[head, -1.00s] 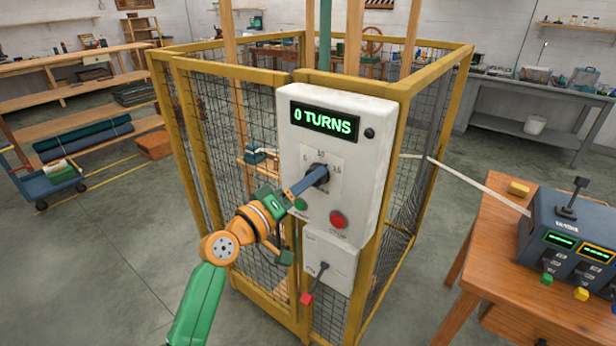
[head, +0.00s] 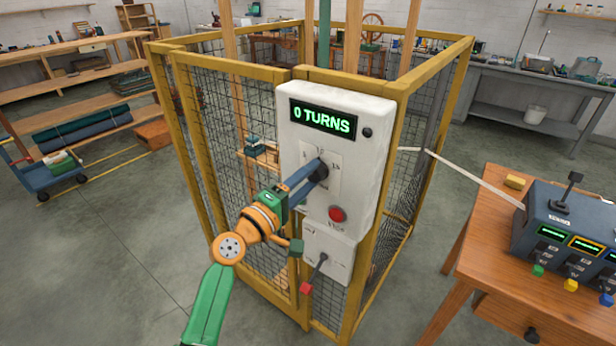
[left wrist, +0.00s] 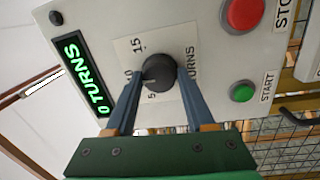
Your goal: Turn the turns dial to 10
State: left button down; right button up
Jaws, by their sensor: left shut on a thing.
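The turns dial (left wrist: 158,73) is a dark round knob on a white scale plate marked 5, 10 and 15. In the left wrist view the blue fingers of my left gripper (head: 314,174) stand on both sides of it, shut on it. A pale mark on the knob faces the 5 and 10 side, but its exact reading is too small to tell. The display (head: 320,117) reads 0 TURNS in green. In the head view the gripper partly covers the dial.
The white control box (head: 375,110) hangs on a yellow mesh cage (head: 188,130). Close to the dial are a red stop button (head: 337,214) and a green start button (left wrist: 242,92). Below is a red-handled lever (head: 306,288). A wooden table (head: 480,230) with a dark console (head: 545,235) stands at right.

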dwell(0.3)
pick_arm(q)
jog(key=shift+c, duration=1.3)
grip_release()
jog(key=v, duration=0.7)
jog(key=shift+b, duration=0.35)
